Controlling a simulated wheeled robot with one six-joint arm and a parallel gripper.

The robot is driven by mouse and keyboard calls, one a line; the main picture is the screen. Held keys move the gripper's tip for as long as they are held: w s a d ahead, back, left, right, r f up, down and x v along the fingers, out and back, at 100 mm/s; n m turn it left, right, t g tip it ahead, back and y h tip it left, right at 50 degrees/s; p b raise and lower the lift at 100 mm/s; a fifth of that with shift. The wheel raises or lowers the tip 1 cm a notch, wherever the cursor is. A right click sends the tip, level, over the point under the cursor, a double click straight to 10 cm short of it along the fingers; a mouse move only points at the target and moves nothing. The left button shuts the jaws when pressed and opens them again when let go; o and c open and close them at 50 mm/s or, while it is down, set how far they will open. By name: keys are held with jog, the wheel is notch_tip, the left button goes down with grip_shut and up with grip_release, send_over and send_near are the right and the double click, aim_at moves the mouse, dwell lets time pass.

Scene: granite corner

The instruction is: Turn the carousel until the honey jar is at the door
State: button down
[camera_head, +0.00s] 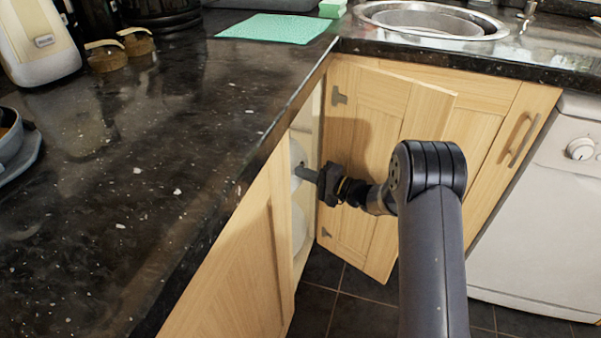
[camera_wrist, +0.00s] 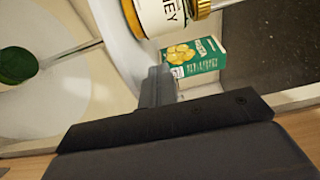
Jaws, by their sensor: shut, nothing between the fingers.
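In the head view, my gripper (camera_head: 303,172) reaches through the open corner cabinet door (camera_head: 365,150) to the white carousel (camera_head: 297,160), which is mostly hidden by the cabinet front and counter. In the tilted wrist view, the shut, empty fingers (camera_wrist: 158,74) are close to the carousel's white rim (camera_wrist: 125,45); I cannot tell whether they touch. The honey jar (camera_wrist: 163,18), with a cream label reading "EY" and a golden lid, is at the top edge, partly cut off, just beyond the fingertips. A green box with yellow pictures (camera_wrist: 193,58) is beside it.
A dark green round thing (camera_wrist: 17,62) and a thin pole (camera_wrist: 72,52) show at the wrist view's left. The dark counter edge (camera_head: 262,150) runs close beside my arm. A white appliance (camera_head: 545,220) stands at right. Open floor (camera_head: 345,305) lies below the door.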

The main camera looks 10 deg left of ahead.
jog(key=s+b+v, duration=0.1)
jog(key=b+v, duration=0.1)
jog(key=v, duration=0.6)
jog(key=shift+d, duration=0.2)
jog(key=shift+s, duration=0.1)
jog(key=p+x, duration=0.1)
jog(key=x, duration=0.6)
jog(key=w+p+x, duration=0.1)
jog(key=x, duration=0.2)
jog(key=shift+p, duration=0.3)
